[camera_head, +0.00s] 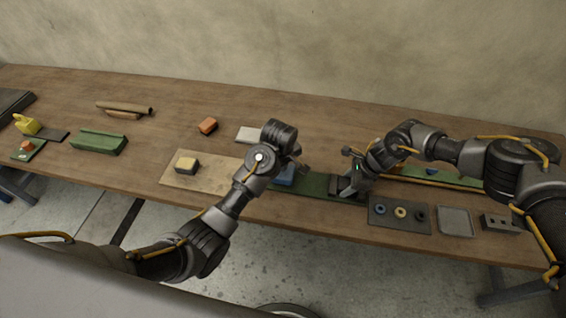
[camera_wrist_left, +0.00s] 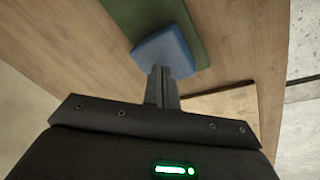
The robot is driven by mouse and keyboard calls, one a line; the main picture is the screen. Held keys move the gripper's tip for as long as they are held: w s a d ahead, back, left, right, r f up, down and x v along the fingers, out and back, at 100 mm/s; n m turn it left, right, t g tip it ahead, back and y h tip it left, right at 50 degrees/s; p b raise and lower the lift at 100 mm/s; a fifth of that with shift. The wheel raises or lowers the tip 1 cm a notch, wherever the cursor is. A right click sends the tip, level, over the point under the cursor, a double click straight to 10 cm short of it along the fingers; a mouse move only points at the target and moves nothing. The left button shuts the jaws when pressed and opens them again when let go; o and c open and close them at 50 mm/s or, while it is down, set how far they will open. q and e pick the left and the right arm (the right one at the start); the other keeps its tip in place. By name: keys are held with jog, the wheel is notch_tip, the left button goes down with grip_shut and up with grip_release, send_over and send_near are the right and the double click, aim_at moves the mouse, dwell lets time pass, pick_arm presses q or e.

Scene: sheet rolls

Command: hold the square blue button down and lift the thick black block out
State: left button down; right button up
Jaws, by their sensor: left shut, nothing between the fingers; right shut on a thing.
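The square blue button (camera_head: 284,178) sits at the left end of a long green base (camera_head: 317,187) on the table. In the left wrist view the blue button (camera_wrist_left: 168,46) lies right at the tips of my left gripper (camera_wrist_left: 163,72), whose fingers are together with nothing between them. How far the button is pressed cannot be told. My left gripper (camera_head: 298,172) partly covers it in the head view. My right gripper (camera_head: 347,185) is shut on the thick black block (camera_head: 338,187) at the base's right part. Whether the block is clear of the base cannot be told.
A tan board (camera_head: 215,180) with a yellow-black block (camera_head: 187,164) lies left of the base. A dark tray (camera_head: 382,222) with rings, a grey tray (camera_head: 455,222) and a holed block (camera_head: 501,223) stand along the front right. An orange block (camera_head: 208,126) lies behind.

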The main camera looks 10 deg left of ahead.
pick_arm(q)
jog(key=shift+s+f, duration=0.1)
jog(key=shift+f, duration=1.25)
pick_arm(e)
jog(key=shift+r, duration=2.5)
pick_arm(q)
jog(key=w+v, duration=0.2)
jog(key=v, duration=0.7)
jog(key=shift+w+r, duration=0.2)
jog(key=shift+r, duration=0.05)
